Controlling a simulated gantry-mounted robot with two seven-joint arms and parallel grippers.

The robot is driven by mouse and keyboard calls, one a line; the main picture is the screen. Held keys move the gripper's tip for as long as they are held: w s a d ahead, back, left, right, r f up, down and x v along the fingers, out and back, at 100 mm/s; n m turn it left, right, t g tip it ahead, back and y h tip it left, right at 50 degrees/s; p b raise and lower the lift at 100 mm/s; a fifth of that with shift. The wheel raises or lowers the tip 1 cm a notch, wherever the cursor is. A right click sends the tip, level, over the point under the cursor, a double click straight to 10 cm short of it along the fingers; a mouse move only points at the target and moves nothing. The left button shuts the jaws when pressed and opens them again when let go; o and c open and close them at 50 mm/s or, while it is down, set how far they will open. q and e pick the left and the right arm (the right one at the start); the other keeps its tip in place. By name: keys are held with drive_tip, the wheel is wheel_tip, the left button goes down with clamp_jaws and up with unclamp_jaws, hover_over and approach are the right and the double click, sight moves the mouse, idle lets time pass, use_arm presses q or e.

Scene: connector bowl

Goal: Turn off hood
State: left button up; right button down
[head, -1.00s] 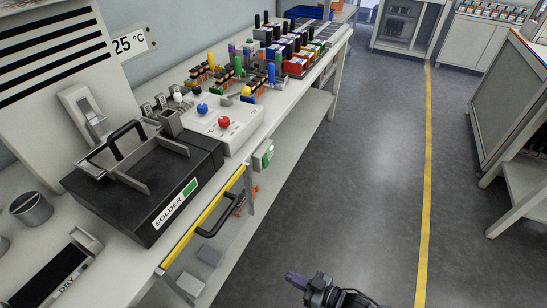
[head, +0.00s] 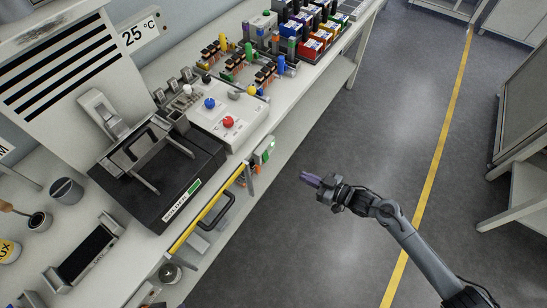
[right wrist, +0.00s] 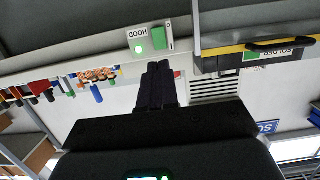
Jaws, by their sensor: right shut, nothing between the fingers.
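The hood switch box (head: 263,150) is a small pale box with a green part, mounted on the front edge of the bench. In the right wrist view the box (right wrist: 148,46) carries a HOOD label, a lit green lamp (right wrist: 139,49) and a green rocker (right wrist: 158,37), and appears upside down. My right gripper (head: 309,179) is shut and empty, over the floor to the right of the box and apart from it in the head view. Its dark fingers (right wrist: 160,68) point towards the box in the right wrist view. My left gripper is not in view.
A black SOLDER unit (head: 160,190) stands on the bench, with a yellow rail (head: 205,222) and black handle (head: 217,212) along the front. A white panel with blue and red knobs (head: 228,122) stands behind the switch box.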

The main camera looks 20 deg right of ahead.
drive_tip(key=shift+a, duration=0.1)
idle(0.3)
drive_tip(key=b, duration=0.3)
approach(266, 160)
drive_tip(key=x, duration=0.5)
drive_tip(key=shift+b+x, duration=0.35)
drive_tip(key=shift+x, duration=0.6)
